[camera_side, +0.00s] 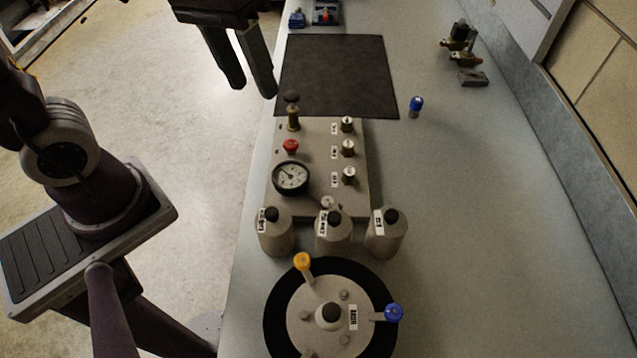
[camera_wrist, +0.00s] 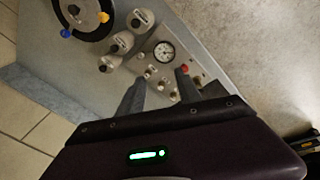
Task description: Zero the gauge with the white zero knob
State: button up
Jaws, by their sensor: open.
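The gauge (camera_side: 290,177) is a round white dial with a black rim on the grey panel (camera_side: 318,132). It also shows in the wrist view (camera_wrist: 164,52). A small pale knob (camera_side: 327,202), seemingly the white zero knob, sits at the panel's near end, right of the gauge and just behind the middle canister. It is tiny in the wrist view (camera_wrist: 141,57). My gripper (camera_side: 252,91) is open and empty, with fingers pointing down, left of the dark mat and well away from the knob. Its fingers also show in the wrist view (camera_wrist: 159,88).
A red knob (camera_side: 290,147), a black-topped brass post (camera_side: 293,114) and three brass knobs (camera_side: 348,148) share the panel. Three canisters (camera_side: 333,238) stand close in front. A round flanged unit (camera_side: 308,310) is nearest. The bench right of the panel is mostly clear.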

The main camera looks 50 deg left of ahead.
aim_at(328, 200)
jog(key=w+d+f+n+g, duration=0.3)
jog(key=w+d+f+g, duration=0.25)
jog(key=w+f, duration=0.4)
jog(key=shift+n+h, duration=0.4)
jog(key=shift+n, duration=0.3)
jog(key=x, duration=0.9)
jog(key=d+x, duration=0.1)
jog(key=x, duration=0.3)
jog(key=shift+w+f, duration=0.2)
jog(key=shift+w, duration=0.1)
jog(key=shift+c, duration=0.3)
grip_shut()
